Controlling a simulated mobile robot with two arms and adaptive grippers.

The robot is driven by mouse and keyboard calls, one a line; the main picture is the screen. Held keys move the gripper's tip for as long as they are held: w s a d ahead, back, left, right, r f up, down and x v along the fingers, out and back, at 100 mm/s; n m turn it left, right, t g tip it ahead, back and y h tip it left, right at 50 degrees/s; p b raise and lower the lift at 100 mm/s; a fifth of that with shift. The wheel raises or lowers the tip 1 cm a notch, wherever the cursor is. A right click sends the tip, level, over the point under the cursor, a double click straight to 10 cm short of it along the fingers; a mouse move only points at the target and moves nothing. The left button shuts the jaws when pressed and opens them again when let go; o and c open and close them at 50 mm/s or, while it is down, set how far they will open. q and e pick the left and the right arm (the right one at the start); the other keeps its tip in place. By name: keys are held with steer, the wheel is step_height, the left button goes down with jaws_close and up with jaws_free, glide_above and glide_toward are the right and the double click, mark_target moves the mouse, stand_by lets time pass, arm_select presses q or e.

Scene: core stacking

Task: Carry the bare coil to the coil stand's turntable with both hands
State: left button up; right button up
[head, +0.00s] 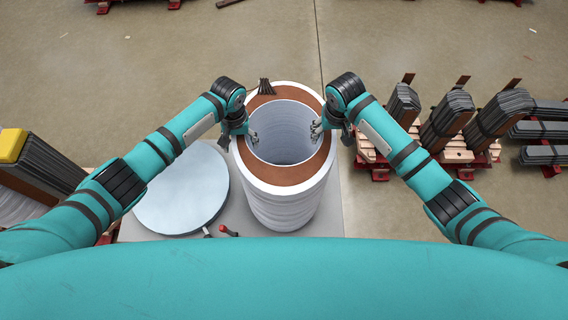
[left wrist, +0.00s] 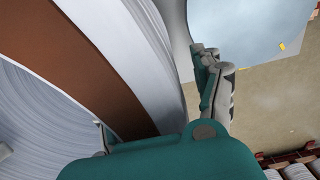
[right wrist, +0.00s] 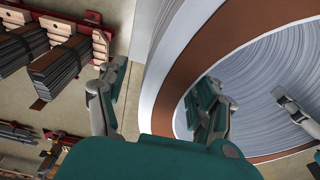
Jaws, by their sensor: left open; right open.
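The bare coil (head: 286,208), a white upright cylinder with a brown ring on its top and an open bore, stands in the middle of the head view. A pale round disc (head: 180,190), which looks like the turntable, lies to its left. My left gripper (head: 240,130) is open at the coil's left rim, and my right gripper (head: 332,128) is open at its right rim. Each has one finger inside the bore and one outside the wall. The coil wall also shows between the fingers in the left wrist view (left wrist: 95,75) and right wrist view (right wrist: 185,75). Finger contact cannot be told.
A grey base plate (head: 335,215) lies under the coil and disc. A small red-tipped handle (head: 227,230) sticks up between them. Stacks of dark sheets (head: 447,115) on red and wooden supports stand to the right. Another dark stack (head: 45,165) stands at the left. The floor behind is mostly clear.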

arm_select(q)
jaws_close()
arm_select(e)
jaws_close()
arm_select(q)
steer(key=shift+w+r, duration=0.2)
arm_select(e)
steer(key=shift+w+r, duration=0.15)
steer(key=shift+r, duration=0.05)
